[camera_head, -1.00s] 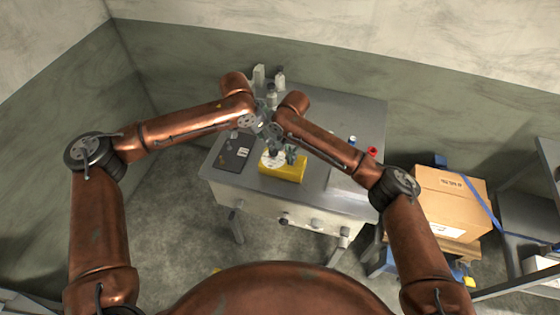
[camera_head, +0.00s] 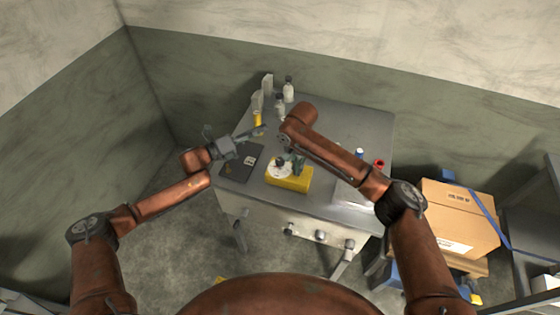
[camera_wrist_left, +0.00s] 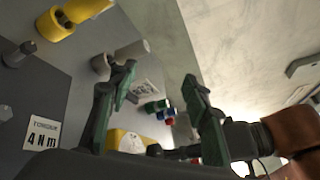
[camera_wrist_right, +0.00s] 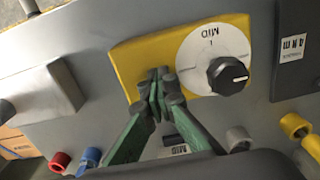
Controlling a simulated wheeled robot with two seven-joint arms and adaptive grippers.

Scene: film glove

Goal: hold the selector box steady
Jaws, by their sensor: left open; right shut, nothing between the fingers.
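The selector box is a yellow block (camera_head: 289,180) near the table's front edge, with a white dial and a black knob (camera_wrist_right: 227,74) on top. The dial (camera_wrist_right: 212,52) reads "MID" in the right wrist view. My right gripper (camera_wrist_right: 157,85) is shut and empty, its fingertips over the box's top beside the dial; I cannot tell whether they touch it. It also shows in the head view (camera_head: 297,163). My left gripper (camera_head: 258,131) is open, above the table to the left of and behind the box. In the left wrist view, part of the box (camera_wrist_left: 128,141) shows low between its fingers.
A dark plate (camera_head: 241,163) with a torque label "4 N m" (camera_wrist_left: 42,133) lies left of the box. White bottles (camera_head: 288,90) and a yellow cylinder (camera_head: 257,118) stand at the back left. Red (camera_head: 379,163) and blue (camera_head: 360,152) parts are on the right.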

